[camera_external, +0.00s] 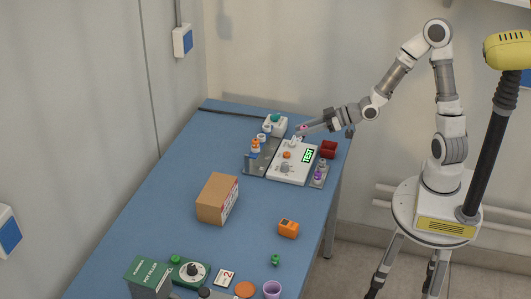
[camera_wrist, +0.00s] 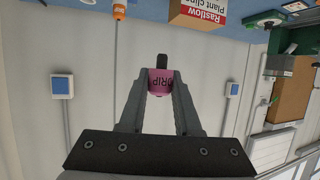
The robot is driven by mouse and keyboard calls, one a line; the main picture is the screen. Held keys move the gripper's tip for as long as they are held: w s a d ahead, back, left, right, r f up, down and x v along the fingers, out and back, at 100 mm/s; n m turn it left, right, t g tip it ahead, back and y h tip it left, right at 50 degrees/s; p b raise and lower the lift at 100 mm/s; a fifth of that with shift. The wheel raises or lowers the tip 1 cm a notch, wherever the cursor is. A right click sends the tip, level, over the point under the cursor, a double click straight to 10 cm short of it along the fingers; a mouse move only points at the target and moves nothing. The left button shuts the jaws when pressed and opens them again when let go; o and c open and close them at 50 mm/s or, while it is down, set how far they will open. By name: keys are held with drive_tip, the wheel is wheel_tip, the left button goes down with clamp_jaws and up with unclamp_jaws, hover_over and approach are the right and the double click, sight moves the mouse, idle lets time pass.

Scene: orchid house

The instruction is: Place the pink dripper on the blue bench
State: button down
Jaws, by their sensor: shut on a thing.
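The pink dripper (camera_wrist: 160,84) has dark lettering and a dark tip. In the wrist view it sits between the two fingers of my gripper (camera_wrist: 161,88), which are shut on it. The dripper is small and mostly hidden there. I see no clear contact between it and the bench.
A small white box (camera_external: 274,123), orange-topped bottles (camera_external: 255,150), a red object (camera_external: 328,149) and a purple bottle (camera_external: 320,172) crowd the far end. The left middle is clear.

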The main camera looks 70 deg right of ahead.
drive_tip(key=w+d+f+h, duration=0.1)
drive_tip(key=w+d, duration=0.4)
drive_tip(key=d, duration=0.5)
drive_tip(key=w+d+f+m+h, duration=0.1)
drive_tip(key=w+d, duration=0.5)
drive_tip(key=d, duration=0.4)
drive_tip(key=shift+m, duration=0.3)
drive_tip(key=w+a+f, duration=0.2)
drive_tip(key=a, duration=0.1)
drive_tip(key=w+a+f+b, duration=0.1)
drive_tip(key=w+a+f, duration=0.1)
drive_tip(key=w+a, duration=0.1)
drive_tip(key=w+a+f, duration=0.2)
drive_tip(key=a+f, duration=0.1)
drive_tip(key=shift+w+b, duration=0.25)
drive_tip(key=shift+b, duration=0.1)
drive_tip(key=shift+f, duration=1.75)
